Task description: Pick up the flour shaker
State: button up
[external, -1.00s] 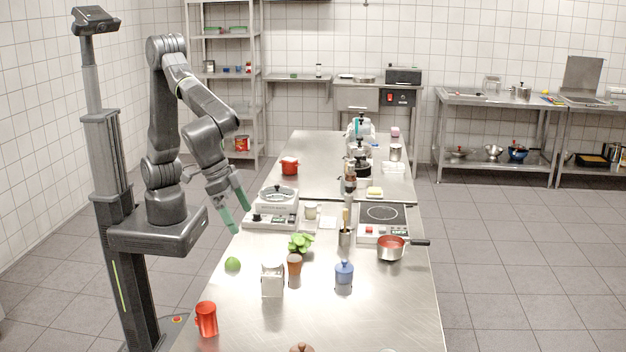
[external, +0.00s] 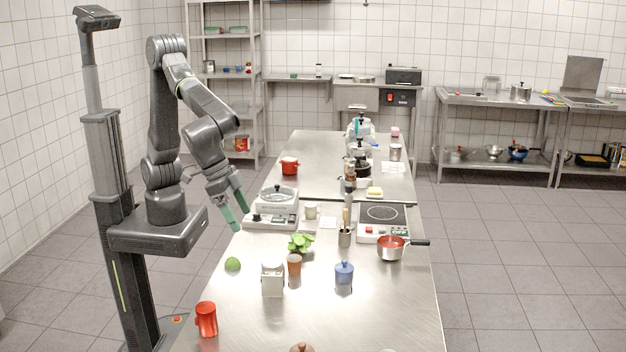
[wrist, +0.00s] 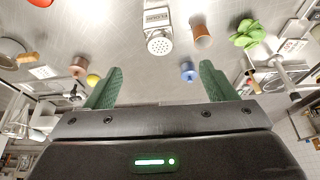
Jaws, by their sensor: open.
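The flour shaker (external: 272,281) is a pale, box-shaped container standing upright on the steel table in the external view. In the wrist view the shaker (wrist: 158,30) shows a round, perforated top and dark lettering on its side. My gripper (external: 242,219) hangs over the table's left edge, behind and to the left of the shaker, clear of it. In the wrist view my gripper (wrist: 160,70) has its two green fingers wide apart with nothing held between them. The shaker lies beyond the fingertips, near the middle of that view.
A terracotta cup (external: 294,266) stands close right of the shaker, with a leafy plant (external: 300,243) behind. A green lime (external: 232,264) lies left, a red cup (external: 206,320) in front left, a blue jar (external: 344,273) right. A scale (external: 272,217) stands near my gripper.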

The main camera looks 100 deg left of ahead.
jog(key=b, duration=0.5)
send_near(270, 262)
jog(key=shift+n, duration=0.5)
jog(key=p+x, duration=0.1)
jog(key=x, duration=0.7)
jog(key=shift+w+f, duration=0.2)
jog(key=shift+f, duration=0.1)
jog(key=shift+s+p+x, duration=0.1)
jog(key=shift+p+x, duration=0.45)
jog(key=shift+x, duration=0.8)
jog(key=shift+s+p+x, duration=0.15)
jog(key=shift+p+x, duration=0.35)
jog(key=shift+x, duration=0.9)
jog(key=c, duration=1.1)
